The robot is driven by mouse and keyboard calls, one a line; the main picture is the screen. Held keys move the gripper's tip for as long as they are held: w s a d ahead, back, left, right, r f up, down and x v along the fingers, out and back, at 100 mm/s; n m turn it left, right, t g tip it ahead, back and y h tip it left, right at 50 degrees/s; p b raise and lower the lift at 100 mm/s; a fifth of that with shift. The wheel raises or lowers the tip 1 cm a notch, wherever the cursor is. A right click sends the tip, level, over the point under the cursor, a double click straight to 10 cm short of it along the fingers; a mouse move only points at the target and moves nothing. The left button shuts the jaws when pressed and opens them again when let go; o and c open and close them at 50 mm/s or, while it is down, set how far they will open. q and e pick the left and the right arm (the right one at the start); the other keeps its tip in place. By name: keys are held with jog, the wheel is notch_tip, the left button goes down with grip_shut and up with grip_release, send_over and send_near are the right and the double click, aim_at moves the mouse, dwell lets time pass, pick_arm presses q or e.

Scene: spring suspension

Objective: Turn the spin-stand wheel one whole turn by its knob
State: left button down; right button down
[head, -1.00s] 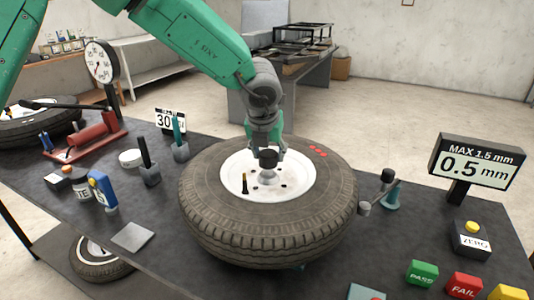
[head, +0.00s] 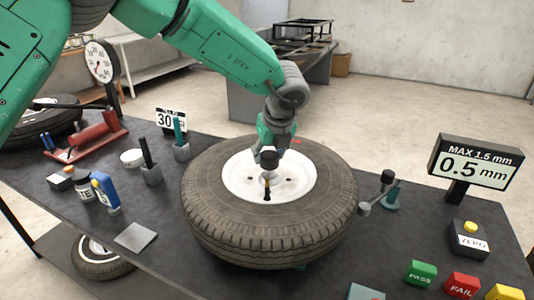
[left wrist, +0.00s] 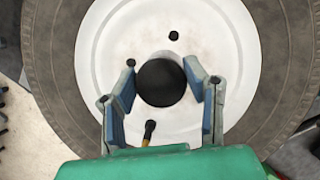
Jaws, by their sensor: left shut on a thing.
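The spin-stand wheel (head: 215,212) lies flat on the dark table, a black tyre around a white rim (head: 238,182). Its round black knob (head: 269,157) stands up over the hub. My left gripper (head: 274,146) reaches down from behind and is shut on the knob. In the left wrist view the knob (left wrist: 161,80) sits between the two fingers of my left gripper (left wrist: 164,88). The black valve stem (head: 267,189) points to the front of the rim. A red mark (head: 296,140) shows at the tyre's back, partly hidden. My right gripper is not in view.
A dial-gauge arm (head: 378,192) stands close to the tyre's right. Beyond it are the 0.5 mm display (head: 475,163), the zero button box (head: 470,241) and coloured buttons (head: 421,273). Tools and bottles (head: 105,192) stand to the left. A grey plate (head: 134,237) lies at front left.

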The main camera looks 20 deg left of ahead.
pick_arm(q)
jog(key=shift+s+d+f+n, duration=0.15)
jog(key=shift+s+f+n, duration=0.15)
jog(key=shift+f+n, duration=0.15)
jog(key=c, duration=0.9)
grip_release()
jog(key=shift+w, duration=0.25)
jog(key=shift+r, duration=0.1)
jog(key=v, duration=1.1)
jog(key=shift+d+r, duration=0.3)
jog(key=shift+r, duration=0.05)
jog(key=shift+w, duration=0.1)
